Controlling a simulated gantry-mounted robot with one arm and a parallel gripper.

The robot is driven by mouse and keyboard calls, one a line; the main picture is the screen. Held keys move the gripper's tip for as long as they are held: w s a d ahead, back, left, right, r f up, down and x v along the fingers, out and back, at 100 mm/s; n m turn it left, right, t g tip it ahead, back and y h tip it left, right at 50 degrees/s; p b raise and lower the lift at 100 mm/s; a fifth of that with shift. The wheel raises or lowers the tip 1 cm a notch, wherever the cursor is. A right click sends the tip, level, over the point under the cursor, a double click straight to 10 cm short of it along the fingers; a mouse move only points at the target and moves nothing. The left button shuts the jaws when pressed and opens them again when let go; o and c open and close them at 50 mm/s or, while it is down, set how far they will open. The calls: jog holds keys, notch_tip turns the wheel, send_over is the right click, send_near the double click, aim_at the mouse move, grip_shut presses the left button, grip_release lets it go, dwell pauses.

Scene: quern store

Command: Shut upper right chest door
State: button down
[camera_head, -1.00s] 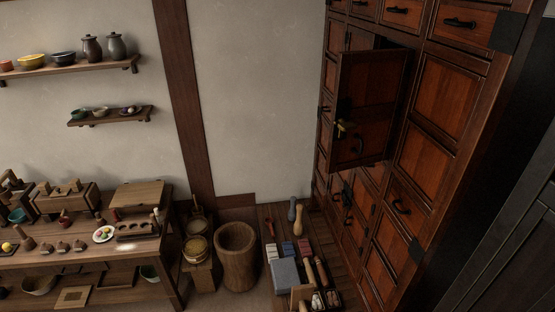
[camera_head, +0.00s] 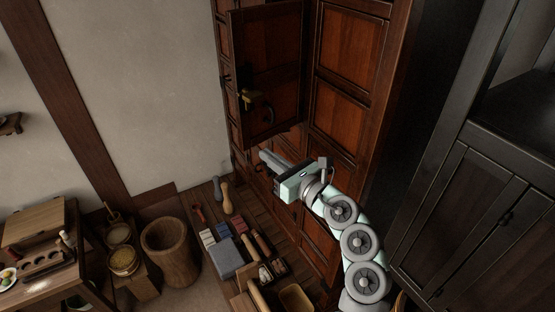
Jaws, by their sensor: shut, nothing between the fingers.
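The upper right chest door (camera_head: 267,75) is a reddish-brown panel with dark framing. It stands open, swung out from the tall wooden chest (camera_head: 345,85). A brass key or latch (camera_head: 249,97) and a dark curved handle (camera_head: 269,112) sit on its face. My gripper (camera_head: 266,156) is in view below the door's lower edge, in front of the chest. It is shut and empty, pointing to the upper left. I cannot tell whether it touches the chest. The opening behind the door is mostly hidden by the door.
A black cabinet (camera_head: 475,205) stands at the right, close to my arm. On the floor below are a grey block (camera_head: 226,258), several tools and a wooden tub (camera_head: 170,250). A workbench (camera_head: 45,280) is at lower left.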

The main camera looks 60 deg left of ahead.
aim_at(245, 139)
jog(key=a, duration=0.2)
jog(key=a+p, duration=0.1)
jog(key=a, duration=0.1)
jog(key=s+a+p, duration=0.1)
jog(key=a, duration=0.1)
jog(key=shift+s+a, duration=0.1)
jog(key=shift+a, duration=0.2)
jog(key=shift+a+f, duration=0.1)
jog(key=shift+a, duration=0.15)
